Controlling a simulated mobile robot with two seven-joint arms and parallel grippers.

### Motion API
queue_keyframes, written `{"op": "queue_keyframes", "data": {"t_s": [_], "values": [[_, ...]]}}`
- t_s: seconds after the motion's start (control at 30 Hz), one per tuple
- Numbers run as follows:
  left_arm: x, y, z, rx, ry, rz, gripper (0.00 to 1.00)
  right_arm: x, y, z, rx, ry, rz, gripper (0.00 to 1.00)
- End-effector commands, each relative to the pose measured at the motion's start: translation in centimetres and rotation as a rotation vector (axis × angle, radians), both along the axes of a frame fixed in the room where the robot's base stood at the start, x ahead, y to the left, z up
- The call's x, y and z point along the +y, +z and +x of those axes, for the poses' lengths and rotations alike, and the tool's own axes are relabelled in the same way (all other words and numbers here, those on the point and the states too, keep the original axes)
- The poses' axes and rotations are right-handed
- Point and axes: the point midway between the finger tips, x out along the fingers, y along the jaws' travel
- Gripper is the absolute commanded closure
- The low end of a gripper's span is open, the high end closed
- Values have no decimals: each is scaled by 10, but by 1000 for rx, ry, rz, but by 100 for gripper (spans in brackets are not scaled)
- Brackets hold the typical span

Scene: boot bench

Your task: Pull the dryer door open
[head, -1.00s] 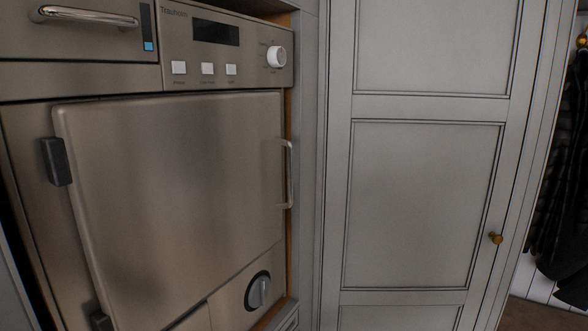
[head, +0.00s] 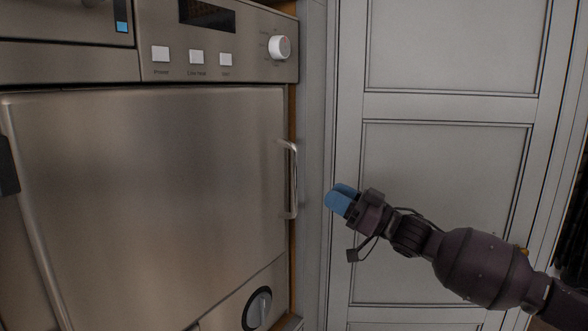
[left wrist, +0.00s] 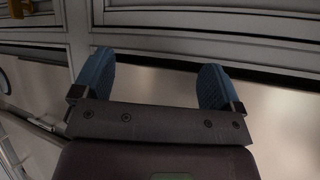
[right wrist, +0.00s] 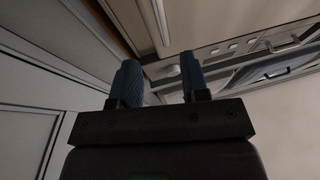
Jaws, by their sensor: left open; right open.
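The dryer door (head: 150,190) is a flat steel panel and looks shut, with dark hinges on its left side. Its handle (head: 291,178) is a thin upright metal bar on the right edge. My right gripper (head: 342,198) has blue fingertips and is just right of the handle, apart from it and empty. In the right wrist view my right gripper (right wrist: 158,85) has its two fingers spread, with steel panels beyond. My left gripper (left wrist: 155,85) shows only in its wrist view, open with nothing between the fingers.
The control panel (head: 215,45) with white buttons and a knob (head: 279,47) is above the door. A round dial (head: 257,308) sits below it. A grey panelled cabinet (head: 440,160) stands close on the right, behind my right arm.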

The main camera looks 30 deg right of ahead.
Motion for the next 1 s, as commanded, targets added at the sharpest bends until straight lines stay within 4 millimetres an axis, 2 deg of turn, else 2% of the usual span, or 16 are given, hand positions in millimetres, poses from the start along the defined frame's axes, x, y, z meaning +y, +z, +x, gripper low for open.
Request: {"op": "queue_keyframes", "data": {"t_s": [0.1, 0.33, 1.0], "values": [[0, -1, 0, 0, 0, 0, 9, 1, 15, 1, -15, 24, 2, 58], [0, 1, 2, -4, -1, 1, 9, 8, 23, 11, -19, 30, 4, 58], [-1, 12, 7, -16, -3, 1, 9, 47, 52, 69, -19, 27, 3, 58]]}}
